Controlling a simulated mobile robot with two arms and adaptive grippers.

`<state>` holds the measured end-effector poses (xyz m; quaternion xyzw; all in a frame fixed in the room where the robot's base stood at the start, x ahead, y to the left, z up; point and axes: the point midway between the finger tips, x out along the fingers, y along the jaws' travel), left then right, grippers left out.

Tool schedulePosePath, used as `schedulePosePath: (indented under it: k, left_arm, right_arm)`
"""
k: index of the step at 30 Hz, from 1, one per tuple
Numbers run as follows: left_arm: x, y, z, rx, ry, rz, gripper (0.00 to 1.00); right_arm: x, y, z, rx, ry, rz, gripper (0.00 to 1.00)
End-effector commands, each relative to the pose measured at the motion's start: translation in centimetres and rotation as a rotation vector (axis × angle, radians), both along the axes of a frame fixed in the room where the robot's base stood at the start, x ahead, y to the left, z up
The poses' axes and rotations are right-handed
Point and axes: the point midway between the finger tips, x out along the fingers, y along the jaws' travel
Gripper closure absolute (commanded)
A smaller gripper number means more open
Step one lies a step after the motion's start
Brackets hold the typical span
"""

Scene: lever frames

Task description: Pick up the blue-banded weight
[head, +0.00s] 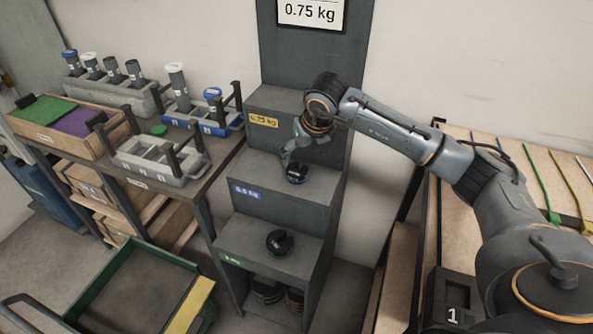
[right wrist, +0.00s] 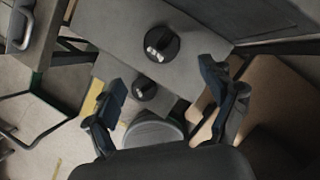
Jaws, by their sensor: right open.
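The blue-banded weight (head: 297,174) is a dark round disc with a blue edge. It sits on the middle step of the grey stepped stand (head: 325,190), above the blue "0.5 kg" label. The larger dark weight in the right wrist view (right wrist: 161,44) appears to be the same one; its band does not show clearly there. My right gripper (head: 291,150) is close above the weight in the head view, open and empty. Its spread fingers also show in the right wrist view (right wrist: 168,88), with the weight beyond them. My left gripper is not in view.
Another dark weight (head: 280,243) sits on the lower step, with more weights beneath. A "0.75 kg" sign (head: 310,13) is on the stand's back panel. A table with racks and trays is left, a green-rimmed cart (head: 140,250) front left, and a wooden bench right.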

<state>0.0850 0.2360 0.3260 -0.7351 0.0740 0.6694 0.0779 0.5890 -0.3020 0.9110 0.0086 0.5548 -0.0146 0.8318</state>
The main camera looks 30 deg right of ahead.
Motion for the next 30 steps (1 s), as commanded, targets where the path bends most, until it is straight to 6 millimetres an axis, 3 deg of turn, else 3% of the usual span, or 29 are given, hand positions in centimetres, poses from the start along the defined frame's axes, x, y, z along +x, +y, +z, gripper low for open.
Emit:
schedulePosePath:
  k: [3,11,21,29,30]
  left_arm:
    - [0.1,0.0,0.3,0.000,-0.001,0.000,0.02]
    - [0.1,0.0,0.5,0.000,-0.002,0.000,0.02]
    - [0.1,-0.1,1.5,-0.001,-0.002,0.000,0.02]
    - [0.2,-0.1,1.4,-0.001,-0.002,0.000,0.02]
    - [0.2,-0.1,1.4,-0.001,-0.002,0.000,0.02]
  right_arm:
    - [0.8,0.0,-2.0,0.001,0.003,0.000,0.17]
    - [1.5,0.0,-3.9,0.000,0.001,0.002,0.17]
    - [3.0,-0.3,-8.1,0.000,0.001,0.002,0.17]
    - [3.2,-0.3,-8.4,0.000,-0.001,0.002,0.17]
    - [3.2,-0.3,-8.4,0.000,-0.001,0.002,0.21]
